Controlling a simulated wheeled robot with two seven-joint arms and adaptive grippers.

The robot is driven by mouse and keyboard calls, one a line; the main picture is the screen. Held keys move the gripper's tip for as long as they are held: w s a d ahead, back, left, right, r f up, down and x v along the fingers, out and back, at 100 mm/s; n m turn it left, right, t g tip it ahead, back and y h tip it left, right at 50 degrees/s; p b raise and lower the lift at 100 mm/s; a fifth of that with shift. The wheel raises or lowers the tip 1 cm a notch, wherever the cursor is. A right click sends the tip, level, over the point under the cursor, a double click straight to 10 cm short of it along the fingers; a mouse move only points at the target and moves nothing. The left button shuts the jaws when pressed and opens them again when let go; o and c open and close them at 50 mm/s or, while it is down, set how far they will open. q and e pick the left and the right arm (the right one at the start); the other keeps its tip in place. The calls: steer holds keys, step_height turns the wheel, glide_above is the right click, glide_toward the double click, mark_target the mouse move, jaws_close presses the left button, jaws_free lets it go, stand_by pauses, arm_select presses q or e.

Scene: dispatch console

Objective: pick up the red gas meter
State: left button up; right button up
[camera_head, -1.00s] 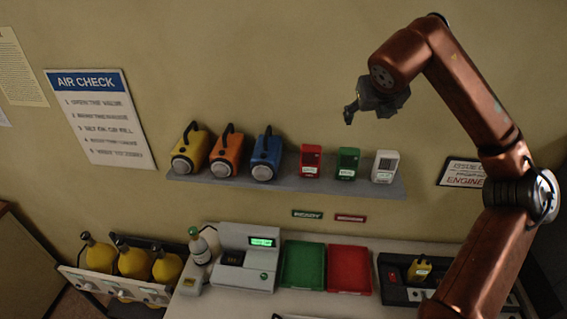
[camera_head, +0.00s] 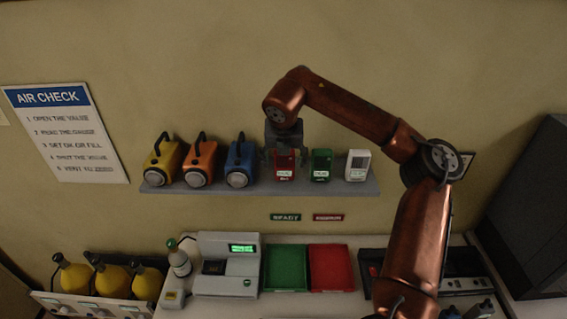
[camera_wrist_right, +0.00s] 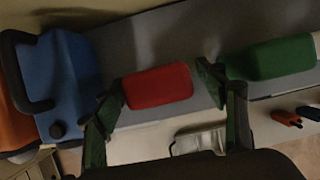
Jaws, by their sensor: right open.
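The red gas meter (camera_head: 285,168) stands upright on the grey wall shelf, between the blue lamp and the green meter. Its red top (camera_wrist_right: 158,87) shows in the wrist view. My right gripper (camera_head: 284,152) is over the red meter, its fingers pointing down. In the wrist view the right gripper (camera_wrist_right: 158,92) is open, with one finger on each side of the red meter. I cannot tell whether either finger touches it. The upper part of the meter is partly hidden by the gripper in the head view. My left gripper is not in view.
The blue lamp (camera_head: 240,163) stands close on the left and the green meter (camera_head: 320,165) close on the right. A white meter (camera_head: 358,165) is farther right on the shelf (camera_head: 215,191). Below are a green tray (camera_head: 285,268) and a red tray (camera_head: 331,268).

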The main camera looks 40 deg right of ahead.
steer(key=shift+d+f, duration=0.15)
steer(key=shift+f, duration=0.1)
steer(key=shift+w, duration=0.1)
steer(key=shift+c, duration=0.4)
steer(key=c, duration=1.3)
steer(key=shift+c, duration=0.2)
steer(key=shift+r, duration=0.15)
